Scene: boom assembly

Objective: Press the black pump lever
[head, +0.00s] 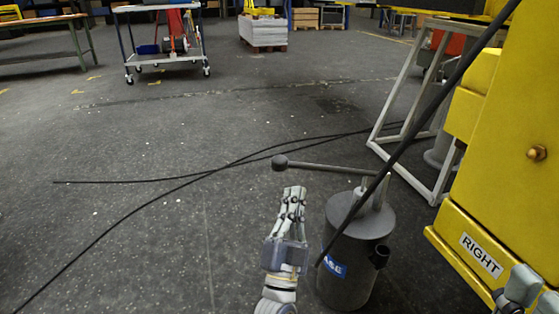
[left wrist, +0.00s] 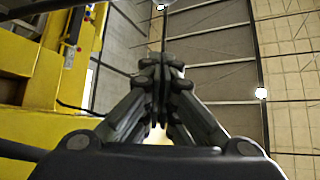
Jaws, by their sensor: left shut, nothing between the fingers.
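The black pump lever (head: 325,167) is a thin dark rod with a round ball knob at its left end. It runs roughly level from the top of a grey cylindrical pump (head: 352,245) with a blue label. My left gripper (head: 295,192) is shut and empty, its fingers pointing up the picture. Its tips appear just below the knob, left of the pump, with a small gap in the picture. In the left wrist view the left fingers (left wrist: 160,75) meet, and I cannot make out the lever. Part of my right gripper (head: 522,288) shows at the lower right; its fingertips are not clear.
A yellow machine (head: 505,130) with a "RIGHT" label stands at the right. A long black bar (head: 430,108) crosses diagonally in front of the pump. Black cables (head: 200,177) lie on the floor. A pale metal frame (head: 397,100) stands behind. Floor at left is mostly clear.

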